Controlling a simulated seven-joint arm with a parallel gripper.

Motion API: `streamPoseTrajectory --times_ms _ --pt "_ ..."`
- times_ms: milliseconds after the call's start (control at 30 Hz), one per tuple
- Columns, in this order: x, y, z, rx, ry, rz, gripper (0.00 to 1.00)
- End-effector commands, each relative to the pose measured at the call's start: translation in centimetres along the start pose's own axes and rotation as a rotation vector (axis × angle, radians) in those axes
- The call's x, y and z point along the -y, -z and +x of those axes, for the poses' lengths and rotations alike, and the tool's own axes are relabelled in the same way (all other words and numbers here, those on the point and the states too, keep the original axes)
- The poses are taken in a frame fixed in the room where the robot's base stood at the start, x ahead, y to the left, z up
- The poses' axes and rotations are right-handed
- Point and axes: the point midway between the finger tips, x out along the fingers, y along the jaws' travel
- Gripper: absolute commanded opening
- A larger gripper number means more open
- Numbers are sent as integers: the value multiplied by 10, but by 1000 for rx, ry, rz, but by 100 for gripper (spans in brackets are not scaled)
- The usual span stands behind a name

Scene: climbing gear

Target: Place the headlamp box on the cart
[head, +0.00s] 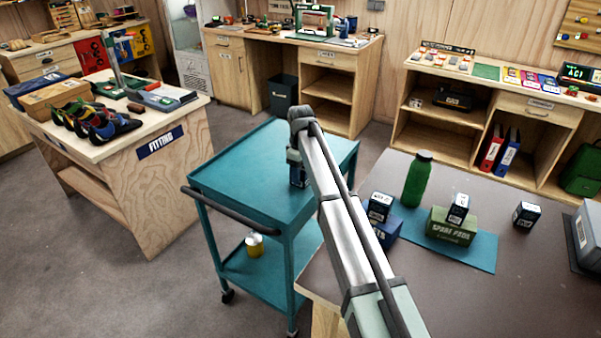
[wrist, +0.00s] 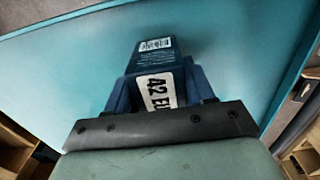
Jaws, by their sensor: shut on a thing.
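A dark blue box (wrist: 153,52) with a white label and a barcode is between the fingers of my gripper (wrist: 160,92) in the wrist view. The label reads in part "A2 E"; I cannot read that it is the headlamp box. My gripper (head: 296,160) is shut on this box, which shows as a small dark shape (head: 298,177) in the head view, partly hidden by my arm. The box is over the teal top of the cart (head: 235,172), toward its right side. I cannot tell whether its underside touches the top. The rest of the cart top in view is bare.
The cart's lower shelf holds a yellow can (head: 254,244). On the dark table (head: 480,295) at right stand a green bottle (head: 418,180), a green box (head: 450,228) and several small dark boxes, one being here (head: 526,214). The fitting bench (head: 150,185) stands left.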

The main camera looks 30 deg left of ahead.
Motion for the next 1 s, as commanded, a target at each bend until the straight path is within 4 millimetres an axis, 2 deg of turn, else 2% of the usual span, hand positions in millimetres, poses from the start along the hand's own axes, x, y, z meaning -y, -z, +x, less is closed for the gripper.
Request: streamPoseTrajectory --times_ms 133,167,400,767,867,1000 --pt "0 0 3 0 0 0 19" --pt "0 0 3 0 0 0 55" --pt "0 0 2 0 0 0 78" --pt "0 0 -3 0 -1 0 79" --pt "-1 1 -14 -1 -2 0 79" --pt "-1 1 -38 -2 -2 0 79"
